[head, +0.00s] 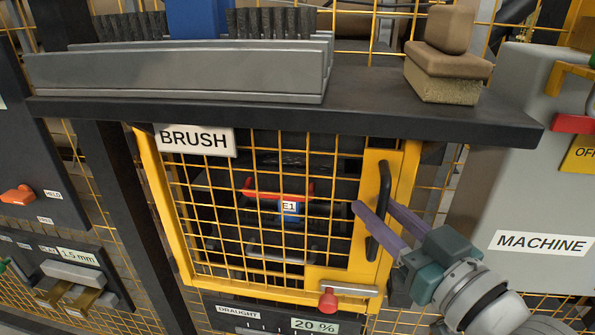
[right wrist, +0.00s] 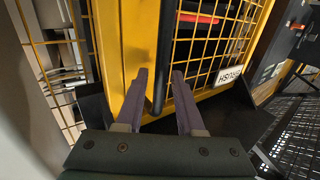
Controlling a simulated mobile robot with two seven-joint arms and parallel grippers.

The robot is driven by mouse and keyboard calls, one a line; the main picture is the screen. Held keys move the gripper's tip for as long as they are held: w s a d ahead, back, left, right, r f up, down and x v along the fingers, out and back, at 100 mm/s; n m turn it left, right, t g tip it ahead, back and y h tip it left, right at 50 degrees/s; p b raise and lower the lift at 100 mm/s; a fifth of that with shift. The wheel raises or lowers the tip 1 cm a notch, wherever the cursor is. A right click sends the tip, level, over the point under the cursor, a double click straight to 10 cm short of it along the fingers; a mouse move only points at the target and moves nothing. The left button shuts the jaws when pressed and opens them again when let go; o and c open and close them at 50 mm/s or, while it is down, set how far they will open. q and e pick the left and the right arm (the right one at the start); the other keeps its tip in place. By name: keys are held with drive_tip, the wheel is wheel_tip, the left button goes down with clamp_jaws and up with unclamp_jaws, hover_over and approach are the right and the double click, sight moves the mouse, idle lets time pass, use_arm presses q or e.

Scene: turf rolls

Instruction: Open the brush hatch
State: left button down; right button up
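The brush hatch (head: 173,225) is a yellow-framed mesh door under a black shelf, with a white BRUSH label (head: 195,140). It looks shut. Its black upright bar handle (head: 385,187) is on the right side of the frame. My right gripper (head: 373,204) is open at the handle, its purple fingers reaching in from the lower right. In the right wrist view, the handle (right wrist: 160,70) stands between the two fingertips (right wrist: 157,76), with a gap visible on each side. A grey bolt (head: 350,289) with a red knob (head: 328,301) sits at the lower right of the frame. My left gripper is not in view.
The black shelf (head: 400,107) juts out above the hatch, carrying a grey brush holder (head: 180,78) and brown blocks (head: 447,62). A grey MACHINE box (head: 520,200) stands at right. Behind the mesh is a red-handled item labelled E1 (head: 289,206).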

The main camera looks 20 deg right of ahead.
clamp_jaws()
idle(1.1)
